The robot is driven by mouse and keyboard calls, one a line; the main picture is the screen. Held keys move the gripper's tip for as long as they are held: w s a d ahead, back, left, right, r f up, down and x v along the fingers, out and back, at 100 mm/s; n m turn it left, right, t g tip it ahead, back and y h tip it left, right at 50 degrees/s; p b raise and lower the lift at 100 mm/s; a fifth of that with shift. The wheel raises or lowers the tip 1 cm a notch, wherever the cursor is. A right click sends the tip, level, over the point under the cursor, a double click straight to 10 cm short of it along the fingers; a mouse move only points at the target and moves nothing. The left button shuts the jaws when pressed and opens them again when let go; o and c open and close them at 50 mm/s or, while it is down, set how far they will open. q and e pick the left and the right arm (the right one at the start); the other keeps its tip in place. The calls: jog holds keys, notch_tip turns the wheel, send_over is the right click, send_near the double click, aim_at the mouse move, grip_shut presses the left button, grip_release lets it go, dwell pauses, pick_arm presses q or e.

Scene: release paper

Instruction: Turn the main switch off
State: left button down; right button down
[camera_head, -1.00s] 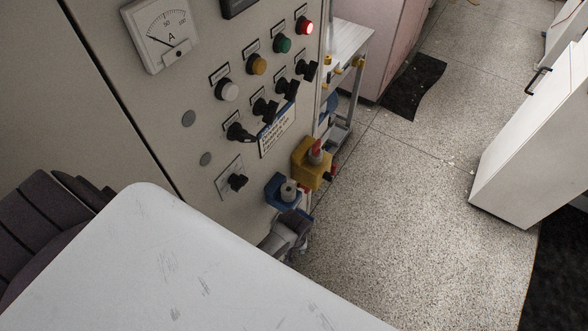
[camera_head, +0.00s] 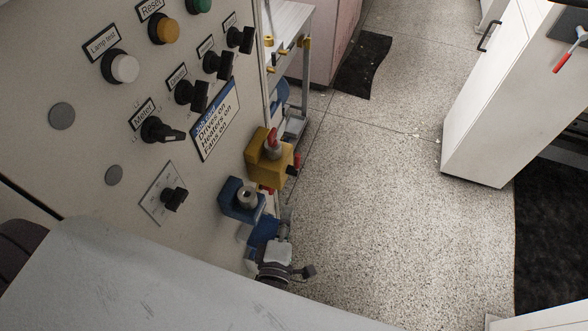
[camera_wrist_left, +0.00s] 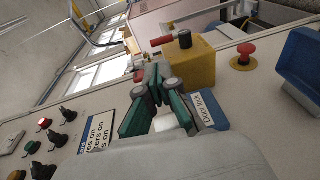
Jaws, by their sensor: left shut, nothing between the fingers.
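No label that I can read names the main switch. A yellow box (camera_head: 268,172) with a red part on top stands out from the panel's right edge in the head view. In the left wrist view the yellow box (camera_wrist_left: 185,70) carries a dark knob with a red handle (camera_wrist_left: 162,41). A black rotary knob on a square plate (camera_head: 174,199) sits low on the panel. My left gripper (camera_head: 264,232) is just below the blue box in the head view. In the wrist view its green fingers (camera_wrist_left: 152,82) are shut and empty, overlapping the yellow box's left side; contact is unclear. My right gripper is out of view.
A blue box (camera_head: 237,203) with a grey knob is beside the yellow one. The panel (camera_head: 90,170) has several black knobs and coloured lamps. A red mushroom button (camera_wrist_left: 246,49) shows in the wrist view. A white cabinet (camera_head: 490,120) stands right; the speckled floor (camera_head: 370,220) between is clear.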

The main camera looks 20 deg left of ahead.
aim_at(297, 162)
pick_arm(q)
jog(key=w, duration=0.4)
jog(key=w+a+p, duration=0.1)
jog(key=w, duration=0.3)
jog(key=w+a+p, duration=0.1)
jog(key=w, duration=0.3)
jog(key=shift+w+f, duration=0.2)
jog(key=shift+f, duration=0.1)
jog(key=shift+w+a+f+p, duration=0.15)
jog(key=shift+w+p, duration=0.15)
jog(key=shift+w, duration=0.3)
